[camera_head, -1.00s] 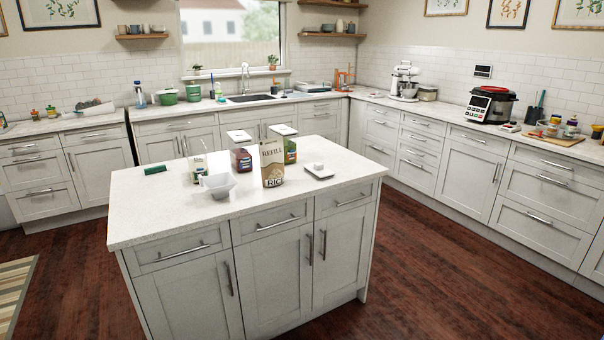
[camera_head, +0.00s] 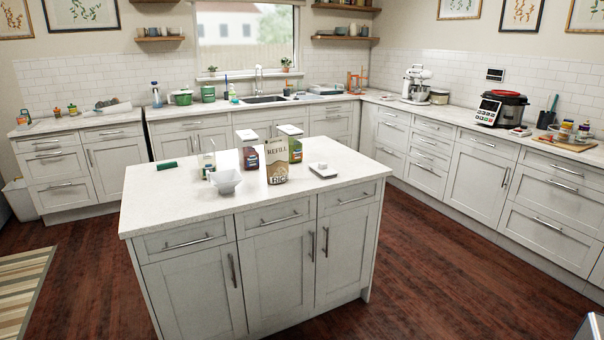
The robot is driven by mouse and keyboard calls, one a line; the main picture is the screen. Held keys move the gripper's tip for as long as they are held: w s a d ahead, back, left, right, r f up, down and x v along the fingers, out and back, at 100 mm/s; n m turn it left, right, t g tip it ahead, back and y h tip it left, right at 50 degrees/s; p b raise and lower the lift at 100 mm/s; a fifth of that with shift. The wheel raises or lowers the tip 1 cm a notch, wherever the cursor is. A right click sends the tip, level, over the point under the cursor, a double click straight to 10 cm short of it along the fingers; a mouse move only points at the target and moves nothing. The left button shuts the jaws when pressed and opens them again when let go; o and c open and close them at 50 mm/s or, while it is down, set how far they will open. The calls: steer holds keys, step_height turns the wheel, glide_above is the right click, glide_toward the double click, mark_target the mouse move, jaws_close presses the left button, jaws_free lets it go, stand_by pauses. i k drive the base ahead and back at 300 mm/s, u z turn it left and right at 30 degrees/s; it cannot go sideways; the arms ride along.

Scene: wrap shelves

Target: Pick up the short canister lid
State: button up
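Two canisters stand on the island counter (camera_head: 150,214): a dark red one with a white top (camera_head: 247,153) and a green one with a white top (camera_head: 292,148). In front of them, a flat pale square piece with a small white knob-like part (camera_head: 323,170) lies on the counter to the right of a rice refill bag (camera_head: 276,162). It looks like a loose lid, but it is too small to be sure, and I cannot tell which lid is the short canister's.
A white bowl (camera_head: 226,182), a small bottle (camera_head: 206,166) and a green roll-shaped object (camera_head: 167,166) are also on the island. The rug (camera_head: 22,290) lies left of it. The dark wood floor (camera_head: 440,270) is clear between the island and the right-hand cabinets.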

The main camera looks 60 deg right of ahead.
mark_target(330, 172)
steer(key=u, duration=0.7)
steer(key=k, duration=1.1)
steer(key=z, duration=1.2)
steer(key=i, duration=1)
steer(key=u, duration=0.15)
